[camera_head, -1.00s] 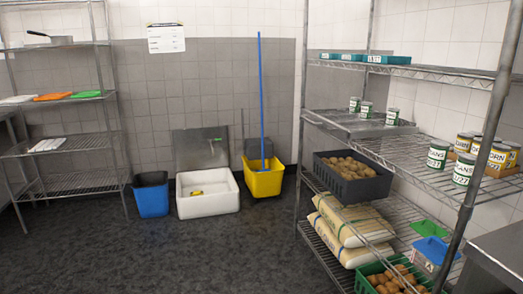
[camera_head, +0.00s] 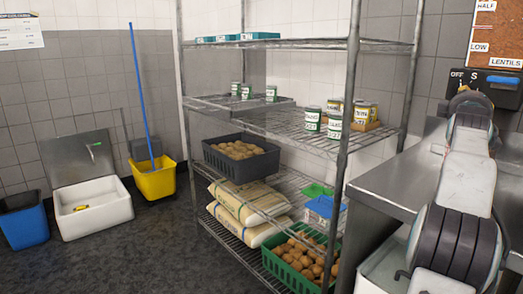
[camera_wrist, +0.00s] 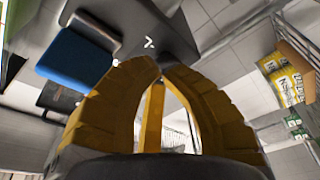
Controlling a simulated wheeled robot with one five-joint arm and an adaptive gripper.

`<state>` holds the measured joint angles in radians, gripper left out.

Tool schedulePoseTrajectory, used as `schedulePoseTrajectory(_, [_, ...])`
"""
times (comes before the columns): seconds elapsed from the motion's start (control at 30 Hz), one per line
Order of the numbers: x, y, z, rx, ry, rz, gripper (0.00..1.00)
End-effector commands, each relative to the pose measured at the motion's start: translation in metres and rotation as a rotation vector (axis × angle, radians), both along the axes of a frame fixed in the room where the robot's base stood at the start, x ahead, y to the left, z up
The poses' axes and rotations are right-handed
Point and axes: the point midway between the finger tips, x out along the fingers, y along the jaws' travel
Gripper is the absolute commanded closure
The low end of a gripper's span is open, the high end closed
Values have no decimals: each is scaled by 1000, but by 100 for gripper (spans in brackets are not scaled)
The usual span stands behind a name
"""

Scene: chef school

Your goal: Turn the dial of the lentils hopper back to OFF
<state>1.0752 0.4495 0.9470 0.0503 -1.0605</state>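The lentils hopper (camera_head: 497,28) is at the upper right in the head view, with brown contents behind its window and a LENTILS label. Below it is a dark panel (camera_head: 447,84) marked OFF at its left, and a blue part (camera_head: 505,80). The dial is hidden behind my arm, so its setting cannot be read. In the wrist view my gripper (camera_wrist: 161,68) has yellow fingers curving together, tips meeting. A dark panel (camera_wrist: 135,28) with a white mark and the blue part (camera_wrist: 75,58) lie just beyond. I cannot tell if the tips touch the dial.
A steel counter (camera_head: 385,177) stands below the hopper. A wire shelf (camera_head: 290,122) with cans, potatoes and sacks is left of it. A yellow bucket (camera_head: 155,182), white basin (camera_head: 95,222) and blue bin (camera_head: 22,222) stand by the wall. The floor at lower left is clear.

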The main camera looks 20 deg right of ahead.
Motion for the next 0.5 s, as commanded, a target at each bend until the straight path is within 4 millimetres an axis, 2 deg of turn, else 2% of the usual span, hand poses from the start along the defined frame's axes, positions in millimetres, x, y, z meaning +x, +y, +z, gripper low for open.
schedulePoseTrajectory(0.07, [-2,8,-9,-3,-1,3,100])
schedulePoseTrajectory(0.3, [-6,24,-11,-2,0,9,100])
schedulePoseTrajectory(0.5, [-7,27,-9,-1,1,11,100])
